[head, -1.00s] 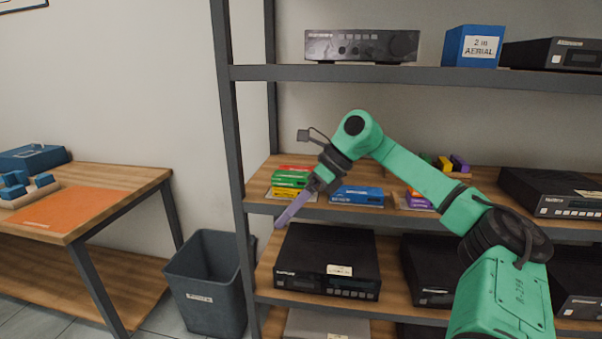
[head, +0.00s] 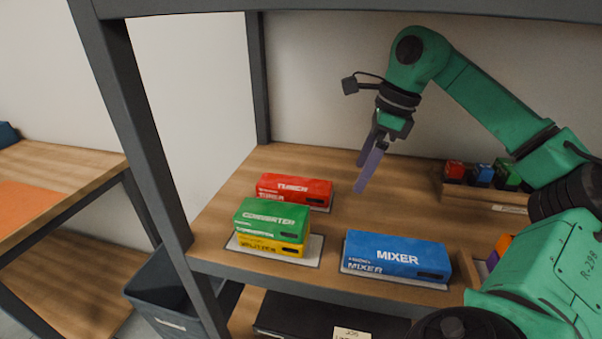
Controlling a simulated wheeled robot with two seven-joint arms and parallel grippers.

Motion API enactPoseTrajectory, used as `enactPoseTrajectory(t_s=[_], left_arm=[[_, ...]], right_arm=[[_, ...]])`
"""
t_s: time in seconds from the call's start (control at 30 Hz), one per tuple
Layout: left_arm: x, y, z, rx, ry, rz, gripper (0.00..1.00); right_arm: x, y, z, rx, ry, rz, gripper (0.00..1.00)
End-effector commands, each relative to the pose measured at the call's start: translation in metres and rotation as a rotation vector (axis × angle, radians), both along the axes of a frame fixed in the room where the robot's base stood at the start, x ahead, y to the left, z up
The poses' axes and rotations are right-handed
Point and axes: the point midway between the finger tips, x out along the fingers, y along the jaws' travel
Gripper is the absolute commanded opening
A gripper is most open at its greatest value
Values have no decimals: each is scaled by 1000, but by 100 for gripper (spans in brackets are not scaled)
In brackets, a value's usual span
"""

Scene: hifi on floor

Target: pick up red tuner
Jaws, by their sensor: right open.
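The red tuner box (head: 294,189) lies on the wooden shelf (head: 225,212), behind a green converter box (head: 272,218) that is stacked on a yellow splitter box (head: 270,245). Its lower left part is close behind the green box, and its top and label are visible. My right gripper (head: 364,172) is open and empty, with its purple fingers pointing down. It shows to the right of the red tuner and higher in the picture, apart from it. My left gripper is not in view.
A blue mixer box (head: 396,257) lies at the shelf front. A wooden tray (head: 480,194) with small red, blue and green blocks is at the back right. A shelf post (head: 150,130) stands at the left and another shelf board (head: 350,8) is overhead.

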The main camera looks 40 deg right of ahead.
Motion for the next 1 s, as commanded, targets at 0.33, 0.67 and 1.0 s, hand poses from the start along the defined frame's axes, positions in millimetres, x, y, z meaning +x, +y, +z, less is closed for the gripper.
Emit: enactPoseTrajectory(t_s=[0.33, 0.67, 1.0], left_arm=[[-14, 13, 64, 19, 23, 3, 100], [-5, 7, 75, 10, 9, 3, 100], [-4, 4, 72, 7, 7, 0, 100]], right_arm=[[64, 46, 10, 7, -2, 10, 100], [99, 69, -12, -1, 3, 0, 100], [107, 75, -48, 0, -1, 1, 100]])
